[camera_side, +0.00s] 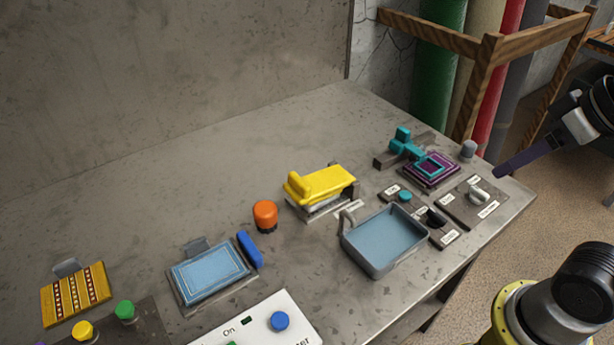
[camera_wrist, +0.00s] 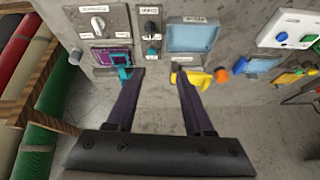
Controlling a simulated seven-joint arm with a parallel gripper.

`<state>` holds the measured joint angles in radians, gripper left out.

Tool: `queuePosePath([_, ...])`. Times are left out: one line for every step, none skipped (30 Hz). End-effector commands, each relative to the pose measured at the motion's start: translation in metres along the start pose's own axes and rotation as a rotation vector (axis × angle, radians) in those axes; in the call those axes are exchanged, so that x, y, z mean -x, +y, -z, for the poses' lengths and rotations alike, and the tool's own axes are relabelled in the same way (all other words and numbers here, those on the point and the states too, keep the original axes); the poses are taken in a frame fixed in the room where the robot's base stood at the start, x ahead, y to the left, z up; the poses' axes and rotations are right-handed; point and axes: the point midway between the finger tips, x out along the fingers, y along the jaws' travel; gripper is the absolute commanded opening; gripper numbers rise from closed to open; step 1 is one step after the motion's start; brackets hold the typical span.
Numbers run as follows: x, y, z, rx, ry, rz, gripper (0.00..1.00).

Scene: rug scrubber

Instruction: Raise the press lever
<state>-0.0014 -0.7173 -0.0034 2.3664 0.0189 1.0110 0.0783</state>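A yellow hinged piece with a raised block at its left end (camera_side: 328,186) sits on a metal base near the table's middle; it looks like the press lever, but its label is too small to read. It appears lowered, nearly flat over the base. In the wrist view the yellow piece (camera_wrist: 199,77) lies beyond my right-hand finger. My gripper (camera_wrist: 157,75) is open, with two dark fingers wide apart and nothing between them. In the side view one dark finger (camera_side: 522,155) shows above the table's right end, well to the right of the yellow piece and apart from it.
A teal-handled tool (camera_side: 405,146) stands by a purple framed mat (camera_side: 432,168). A blue-grey basin (camera_side: 382,240), a switch panel (camera_side: 474,200), an orange knob (camera_side: 265,215) and a blue mat (camera_side: 208,275) are nearby. A wooden rack (camera_side: 490,50) with rolled rugs stands behind the table's right end.

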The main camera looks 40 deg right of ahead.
Motion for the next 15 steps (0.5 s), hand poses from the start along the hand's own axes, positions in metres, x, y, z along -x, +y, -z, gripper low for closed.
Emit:
queuePosePath([0.008,-0.004,0.017,-0.012,-0.007,0.008,0.53])
queuePosePath([0.012,-0.007,0.027,-0.02,-0.014,0.012,0.53])
queuePosePath([0.017,-0.011,0.041,-0.029,-0.025,0.019,0.53])
queuePosePath([0.02,-0.014,0.052,-0.035,-0.035,0.025,0.53])
queuePosePath([0.022,-0.018,0.063,-0.042,-0.046,0.03,0.53])
queuePosePath([0.025,-0.023,0.078,-0.047,-0.06,0.038,0.53])
queuePosePath([0.026,-0.027,0.088,-0.051,-0.073,0.043,0.53])
queuePosePath([0.026,-0.031,0.1,-0.054,-0.086,0.047,0.53])
queuePosePath([0.025,-0.037,0.114,-0.057,-0.103,0.053,0.53])
queuePosePath([0.024,-0.042,0.124,-0.058,-0.116,0.058,0.53])
queuePosePath([0.022,-0.047,0.135,-0.06,-0.129,0.062,0.53])
queuePosePath([0.019,-0.053,0.148,-0.061,-0.148,0.067,0.53])
queuePosePath([0.015,-0.059,0.158,-0.061,-0.161,0.072,0.53])
queuePosePath([0.011,-0.064,0.167,-0.06,-0.176,0.075,0.53])
queuePosePath([0.005,-0.072,0.179,-0.06,-0.195,0.079,0.53])
